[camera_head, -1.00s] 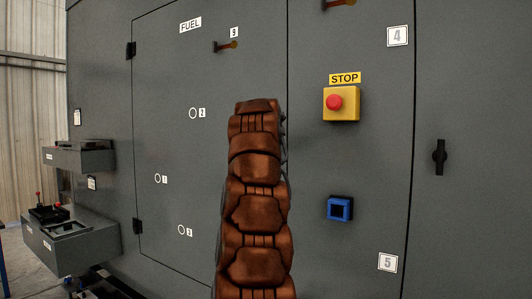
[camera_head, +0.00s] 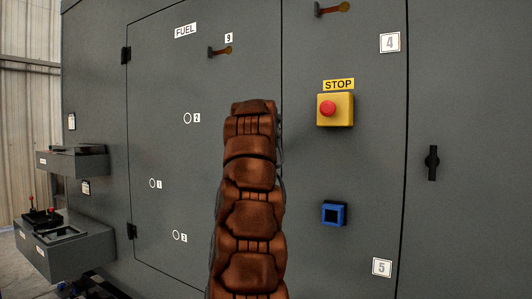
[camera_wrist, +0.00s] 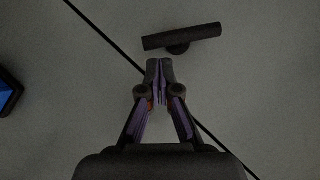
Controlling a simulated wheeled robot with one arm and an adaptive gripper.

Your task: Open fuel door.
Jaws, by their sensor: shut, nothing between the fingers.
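The fuel door (camera_head: 160,100) is a large grey panel marked FUEL, shut flush in the grey enclosure. Its hinges (camera_head: 126,55) are on the left edge. A small handle (camera_head: 219,51) with an orange-red end is near its top right, beside label 9. My brown-covered arm hides part of the door's lower right, and my gripper is hidden in the head view. In the wrist view my gripper (camera_wrist: 160,68) is shut and empty. A dark bar handle (camera_wrist: 181,36) on the grey panel is just beyond the fingertips, apart from them in the picture; it resembles the black handle (camera_head: 432,163) right of the door.
A yellow box with a red STOP button (camera_head: 328,109) and a blue square fitting (camera_head: 334,213) are right of the door. A blue part (camera_wrist: 8,95) shows at the wrist view's left edge. Grey boxes (camera_head: 70,245) jut out at left.

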